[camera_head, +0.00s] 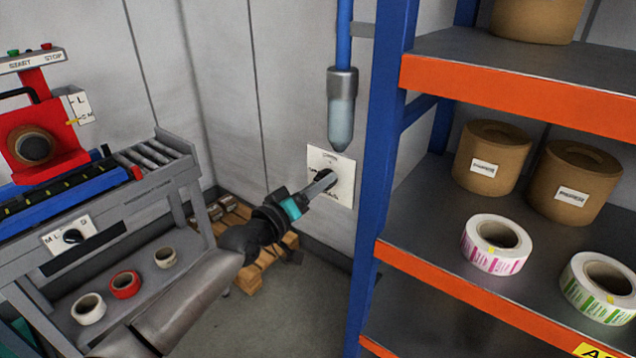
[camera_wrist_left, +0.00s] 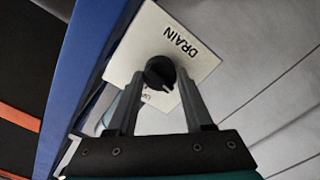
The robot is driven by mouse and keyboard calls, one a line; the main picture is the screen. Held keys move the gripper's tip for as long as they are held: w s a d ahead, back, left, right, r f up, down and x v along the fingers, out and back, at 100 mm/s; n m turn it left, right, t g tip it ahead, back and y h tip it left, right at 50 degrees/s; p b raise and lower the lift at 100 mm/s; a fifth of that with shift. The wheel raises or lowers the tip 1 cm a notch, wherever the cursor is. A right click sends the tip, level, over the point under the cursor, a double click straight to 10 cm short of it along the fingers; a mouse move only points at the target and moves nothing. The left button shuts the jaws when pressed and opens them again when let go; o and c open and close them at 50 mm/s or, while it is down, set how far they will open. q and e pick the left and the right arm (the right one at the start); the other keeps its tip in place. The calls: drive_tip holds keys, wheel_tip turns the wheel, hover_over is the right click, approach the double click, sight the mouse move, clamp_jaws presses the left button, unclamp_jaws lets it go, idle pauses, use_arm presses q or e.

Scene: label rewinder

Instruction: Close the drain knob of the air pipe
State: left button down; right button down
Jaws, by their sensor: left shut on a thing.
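The blue air pipe (camera_head: 343,35) comes down the back wall and ends in a grey cylinder with a translucent bowl (camera_head: 341,115). Below it is a white plate (camera_head: 345,188), marked DRAIN in the left wrist view (camera_wrist_left: 200,65). The round black drain knob (camera_wrist_left: 160,72) sits on this plate, with a small pale mark on its face. My left gripper (camera_wrist_left: 158,85) has one finger on each side of the knob and is shut on it. In the head view my left gripper (camera_head: 322,182) reaches the plate and its fingers hide most of the knob.
The rewinder machine (camera_head: 60,200) is at the left. A wooden pallet (camera_head: 255,270) lies on the floor under my left arm.

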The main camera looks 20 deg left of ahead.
use_arm(q)
drive_tip(key=shift+n, duration=0.9)
drive_tip(key=shift+c, duration=1.5)
unclamp_jaws()
drive_tip(key=p+v, duration=0.1)
drive_tip(key=v, duration=1.4)
drive_tip(key=shift+s, duration=0.1)
